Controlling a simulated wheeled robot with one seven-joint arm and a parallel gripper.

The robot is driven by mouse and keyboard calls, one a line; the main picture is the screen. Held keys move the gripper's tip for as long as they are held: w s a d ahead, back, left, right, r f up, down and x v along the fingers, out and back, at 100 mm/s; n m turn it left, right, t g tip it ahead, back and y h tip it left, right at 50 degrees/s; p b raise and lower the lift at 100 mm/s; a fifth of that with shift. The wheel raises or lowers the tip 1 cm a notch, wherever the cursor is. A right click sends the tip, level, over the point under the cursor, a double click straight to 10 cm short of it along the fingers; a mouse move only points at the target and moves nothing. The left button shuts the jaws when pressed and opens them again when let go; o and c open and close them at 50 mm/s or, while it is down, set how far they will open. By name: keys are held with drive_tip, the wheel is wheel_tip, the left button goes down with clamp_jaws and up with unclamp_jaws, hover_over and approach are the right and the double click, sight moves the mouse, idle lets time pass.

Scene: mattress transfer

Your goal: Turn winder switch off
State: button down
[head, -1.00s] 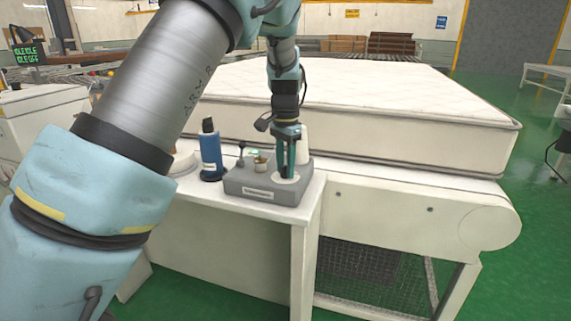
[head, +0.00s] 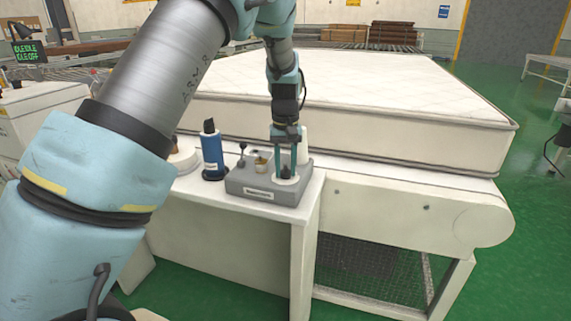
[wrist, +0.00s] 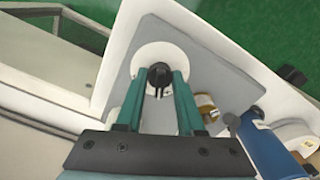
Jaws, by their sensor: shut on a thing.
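A grey control box (head: 240,184) with a small label, too small to read, sits on a white side table. On its right end is a white round dial (wrist: 146,58) with a black switch knob (wrist: 160,75), which I take as the winder switch. My gripper (head: 287,174) points down over this dial. In the wrist view, its two teal fingers (wrist: 158,82) stand on either side of the black knob, shut on it. The knob's lower part is partly hidden by the fingers in the head view.
A black-tipped lever (head: 242,150) and a brass button (head: 261,165) stand left of the dial. A blue bottle (head: 212,155) is beside the box. A white mattress (head: 380,115) lies on a conveyor behind. A green-lettered display (head: 27,53) is at far left.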

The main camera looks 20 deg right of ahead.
sight(285, 166)
drive_tip(key=shift+n+p, duration=0.65)
drive_tip(key=shift+n, duration=1.55)
drive_tip(key=c, duration=0.5)
unclamp_jaws()
drive_tip(key=shift+r, duration=0.1)
wheel_tip(285, 166, up, 11)
drive_tip(key=b, duration=0.2)
drive_tip(key=shift+f+b, duration=0.2)
drive_tip(key=shift+b, duration=0.1)
